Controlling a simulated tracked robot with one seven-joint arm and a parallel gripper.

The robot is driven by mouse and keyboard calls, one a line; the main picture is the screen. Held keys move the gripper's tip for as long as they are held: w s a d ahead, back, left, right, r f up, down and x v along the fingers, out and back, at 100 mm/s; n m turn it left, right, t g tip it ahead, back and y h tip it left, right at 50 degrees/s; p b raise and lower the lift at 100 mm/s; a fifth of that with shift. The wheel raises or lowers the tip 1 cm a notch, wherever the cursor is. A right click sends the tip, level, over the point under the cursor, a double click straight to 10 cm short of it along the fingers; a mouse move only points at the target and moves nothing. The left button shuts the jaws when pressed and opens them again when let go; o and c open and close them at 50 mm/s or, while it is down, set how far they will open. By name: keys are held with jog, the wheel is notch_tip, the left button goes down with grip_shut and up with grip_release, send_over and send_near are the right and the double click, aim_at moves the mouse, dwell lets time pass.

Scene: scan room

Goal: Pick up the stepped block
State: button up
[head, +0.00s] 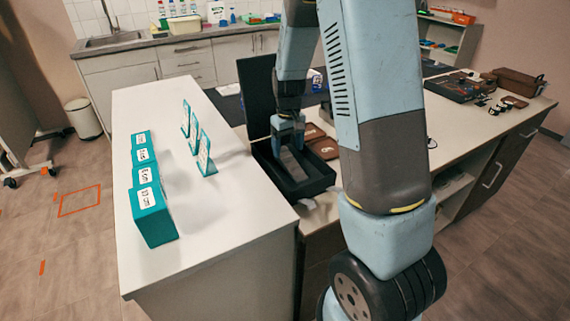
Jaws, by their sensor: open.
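My gripper (288,146) points down into the open black case (312,188) on the bench. Its jaws are open. A grey block-like piece (293,166) lies in the case just below and in front of the fingers. It may be the stepped block, but its steps cannot be made out at this size. The gripper hides part of it, and I cannot tell whether the fingers touch it. The case's black lid (257,95) stands upright behind the gripper.
A row of teal labelled blocks (153,215) and several teal upright plates (206,154) stand on the white counter (222,222) to the left. Brown pieces (325,149) lie right of the case. A dark kit (450,87) and brown bag (520,84) sit on the far right.

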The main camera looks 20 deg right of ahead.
aim_at(288, 159)
jog(key=shift+f, duration=2.3)
jog(key=shift+c, duration=0.2)
grip_shut()
